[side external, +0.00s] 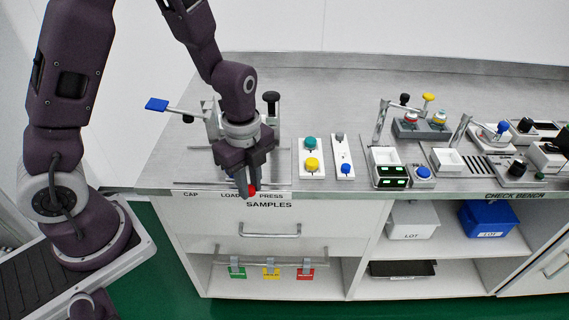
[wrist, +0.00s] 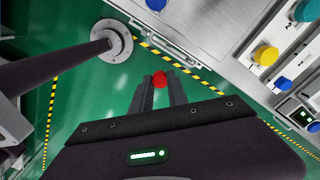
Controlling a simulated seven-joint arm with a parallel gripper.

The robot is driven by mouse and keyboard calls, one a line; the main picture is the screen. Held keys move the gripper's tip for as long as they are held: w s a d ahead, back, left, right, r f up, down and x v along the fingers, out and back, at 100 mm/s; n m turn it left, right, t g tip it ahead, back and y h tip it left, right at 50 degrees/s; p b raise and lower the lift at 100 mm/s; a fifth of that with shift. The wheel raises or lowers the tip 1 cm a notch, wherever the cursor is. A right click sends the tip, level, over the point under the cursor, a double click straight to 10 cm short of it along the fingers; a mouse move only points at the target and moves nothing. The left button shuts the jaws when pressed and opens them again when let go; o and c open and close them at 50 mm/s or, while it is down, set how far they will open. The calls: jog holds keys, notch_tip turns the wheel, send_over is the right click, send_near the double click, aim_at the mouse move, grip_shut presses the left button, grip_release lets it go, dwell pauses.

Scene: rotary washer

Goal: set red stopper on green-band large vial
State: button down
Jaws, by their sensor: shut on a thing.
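The red stopper (side external: 252,190) is between the fingertips of my gripper (side external: 246,188), which is shut on it. In the side external view it shows at the front edge of the bench, by the SAMPLES label. In the wrist view the stopper (wrist: 159,78) sits at the tips of both fingers of my gripper (wrist: 158,84), with green floor behind it. I cannot make out a green-band large vial in either view.
A press with a blue-ended lever (side external: 157,104) stands behind my gripper. A plate with green and yellow buttons (side external: 311,170) and a narrow switch plate (side external: 342,170) lie to the right. A drawer handle (side external: 269,233) is below the bench edge. Small devices fill the right side.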

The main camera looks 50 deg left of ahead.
jog(key=w+a+r+n, duration=0.3)
jog(key=w+a+r, duration=0.15)
jog(key=a, duration=0.35)
jog(key=w+a+r+n, duration=0.3)
jog(key=a+r, duration=0.3)
jog(key=a, duration=0.2)
jog(key=shift+s+d+f, duration=0.1)
jog(key=shift+f, duration=2.85)
jog(key=shift+r, duration=0.15)
jog(key=shift+r, duration=0.25)
jog(key=shift+f, duration=0.65)
jog(key=c, duration=1.2)
grip_release()
